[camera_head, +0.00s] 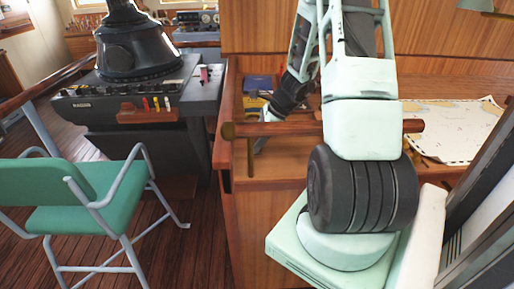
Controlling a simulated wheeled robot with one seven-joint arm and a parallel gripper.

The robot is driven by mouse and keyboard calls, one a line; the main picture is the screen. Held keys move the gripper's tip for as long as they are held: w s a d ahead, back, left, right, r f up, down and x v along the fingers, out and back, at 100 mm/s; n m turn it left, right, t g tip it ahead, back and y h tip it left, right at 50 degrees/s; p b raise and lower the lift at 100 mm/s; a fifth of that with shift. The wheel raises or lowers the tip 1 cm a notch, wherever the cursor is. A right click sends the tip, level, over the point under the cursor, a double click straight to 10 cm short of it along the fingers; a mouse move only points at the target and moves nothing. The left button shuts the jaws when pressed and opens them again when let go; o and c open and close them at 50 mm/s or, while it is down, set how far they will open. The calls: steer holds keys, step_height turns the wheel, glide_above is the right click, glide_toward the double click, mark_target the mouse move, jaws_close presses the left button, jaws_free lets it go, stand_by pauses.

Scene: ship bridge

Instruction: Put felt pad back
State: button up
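I cannot pick out a felt pad for certain in the head view. A small dark blue item (257,83) lies at the back left of the wooden desk (285,170), with yellowish items just below it. My arm reaches over the desk. My gripper (262,144) is low over the desk's left part, close to the wooden rail. It is small in the picture and partly hidden by the rail and my arm, so its finger opening and anything between the fingers cannot be made out.
A wooden rail (282,129) with a brass post crosses in front of the desk. A paper chart (455,130) lies on the right. A green chair (95,195) and a dark console (140,100) with coloured levers stand left. Bare floor (200,245) shows between chair and desk.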

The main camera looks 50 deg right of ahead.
steer(key=shift+f, duration=1.85)
steer(key=shift+f+b, duration=0.2)
steer(key=shift+b, duration=0.1)
steer(key=o, duration=0.9)
steer(key=shift+r, duration=0.2)
steer(key=shift+s+d+r+p, duration=0.1)
steer(key=shift+r+p, duration=0.1)
steer(key=shift+p, duration=0.1)
steer(key=v, duration=1.1)
steer(key=shift+s+d+r, duration=0.15)
steer(key=shift+r, duration=0.1)
